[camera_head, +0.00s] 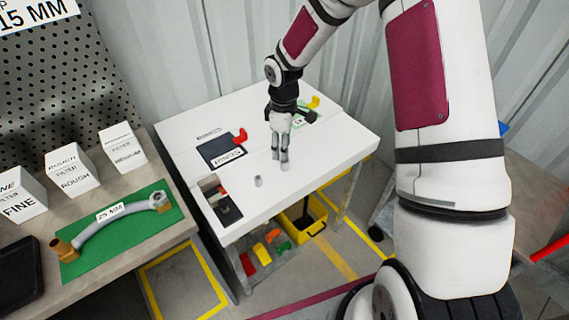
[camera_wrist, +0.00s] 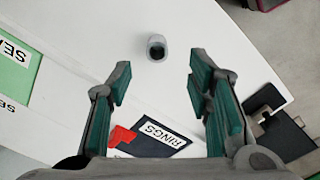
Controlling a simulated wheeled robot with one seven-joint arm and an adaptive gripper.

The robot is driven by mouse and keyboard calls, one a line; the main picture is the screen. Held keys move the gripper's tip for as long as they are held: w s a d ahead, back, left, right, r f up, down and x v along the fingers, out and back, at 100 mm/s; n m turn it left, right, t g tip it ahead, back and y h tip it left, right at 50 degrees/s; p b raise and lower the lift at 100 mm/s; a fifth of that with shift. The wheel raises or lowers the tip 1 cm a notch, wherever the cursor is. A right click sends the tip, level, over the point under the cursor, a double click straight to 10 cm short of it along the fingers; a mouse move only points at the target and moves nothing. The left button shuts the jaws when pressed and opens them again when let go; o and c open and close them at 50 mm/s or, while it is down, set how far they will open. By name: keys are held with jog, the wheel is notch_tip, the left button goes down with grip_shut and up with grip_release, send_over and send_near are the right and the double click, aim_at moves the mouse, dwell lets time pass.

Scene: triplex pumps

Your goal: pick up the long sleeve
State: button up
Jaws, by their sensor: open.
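A grey hollow sleeve (camera_wrist: 156,50) stands upright on the white table, open end up. In the wrist view it is ahead of my gripper (camera_wrist: 157,82), roughly centred between the spread fingers, with nothing in them. Contact cannot be told.
A dark RINGS mat (camera_head: 222,151) with a red part and a green mat (camera_head: 305,117) with a yellow part lie on the table. A black fixture (camera_head: 229,212) sits at the left edge. A side bench (camera_head: 135,267) holds a hose and filter boxes. The table's right part is clear.

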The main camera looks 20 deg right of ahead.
aim_at(285, 164)
jog(key=shift+d+f, duration=0.15)
jog(key=shift+f, duration=1.65)
jog(key=shift+d+f, duration=0.1)
jog(key=shift+f, duration=1.65)
grip_shut()
